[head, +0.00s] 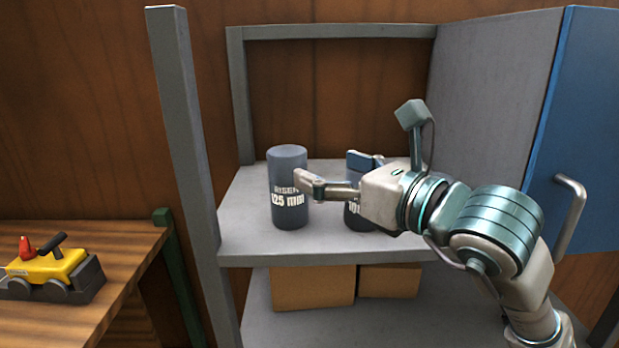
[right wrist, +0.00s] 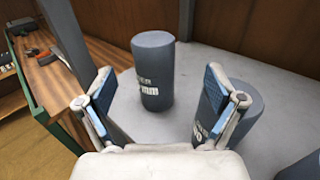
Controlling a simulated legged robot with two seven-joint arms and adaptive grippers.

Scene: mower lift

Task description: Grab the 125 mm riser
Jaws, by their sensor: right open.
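The 125 mm riser (head: 288,170) is a dark grey upright cylinder with white lettering, standing on the upper shelf. It also shows in the right wrist view (right wrist: 153,65), ahead of and between my fingers. My right gripper (head: 334,171) is open and empty, to the right of the riser in the head view. One finger overlaps the riser's right edge there, but the wrist view shows the riser beyond the fingertips. A second grey riser (head: 354,218), its label partly hidden, stands behind my gripper in the head view. My left gripper is not in view.
The grey shelf (head: 245,235) has a post (head: 180,120) on its left and an open blue door (head: 585,130) on its right. Cardboard boxes (head: 312,288) sit below. A third grey cylinder (right wrist: 302,168) is at the wrist view's corner.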

